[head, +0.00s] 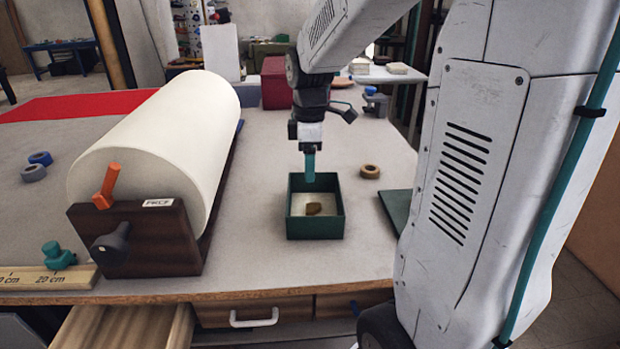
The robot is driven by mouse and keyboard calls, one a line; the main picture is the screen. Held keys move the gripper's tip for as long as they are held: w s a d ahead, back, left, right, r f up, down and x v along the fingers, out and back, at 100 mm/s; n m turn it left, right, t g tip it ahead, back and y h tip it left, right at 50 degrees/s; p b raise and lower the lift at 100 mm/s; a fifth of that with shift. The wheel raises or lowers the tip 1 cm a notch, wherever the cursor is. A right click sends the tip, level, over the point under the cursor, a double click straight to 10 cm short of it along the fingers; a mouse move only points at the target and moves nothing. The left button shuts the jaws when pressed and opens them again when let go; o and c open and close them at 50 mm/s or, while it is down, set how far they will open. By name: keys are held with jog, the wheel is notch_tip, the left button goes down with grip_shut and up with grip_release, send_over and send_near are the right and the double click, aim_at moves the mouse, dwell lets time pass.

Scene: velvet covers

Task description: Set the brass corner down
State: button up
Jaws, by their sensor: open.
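A small brass-coloured piece, which looks like the brass corner (314,208), lies on the pale floor of a dark green open box (315,228). The box stands near the front of the grey-topped table (362,262). My gripper (310,181) points down over the back part of the box, with its teal fingertips around the height of the rim. The fingers are above and behind the brass piece, apart from it. The gripper is open and holds nothing that I can see. The gap between the fingers is hard to see from this angle.
A large cream roll (165,140) in a dark wooden stand is left of the box. A tan tape ring (370,171) and a green flat piece (397,206) lie to the right. A dark red box (276,84) stands behind. A drawer (125,328) is open at the front left.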

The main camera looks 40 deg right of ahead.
jog(key=s+a+r+m, duration=0.2)
jog(key=s+a+m, duration=0.3)
jog(key=s, duration=0.5)
jog(key=s+a+r+m+t, duration=0.1)
jog(key=s+a+r+m, duration=0.1)
jog(key=s+a+m, duration=0.3)
jog(key=s+a, duration=0.3)
jog(key=s, duration=0.2)
jog(key=shift+s+a+r, duration=0.15)
jog(key=shift+a+r, duration=0.1)
jog(key=shift+a, duration=0.15)
jog(key=shift+s+d, duration=0.1)
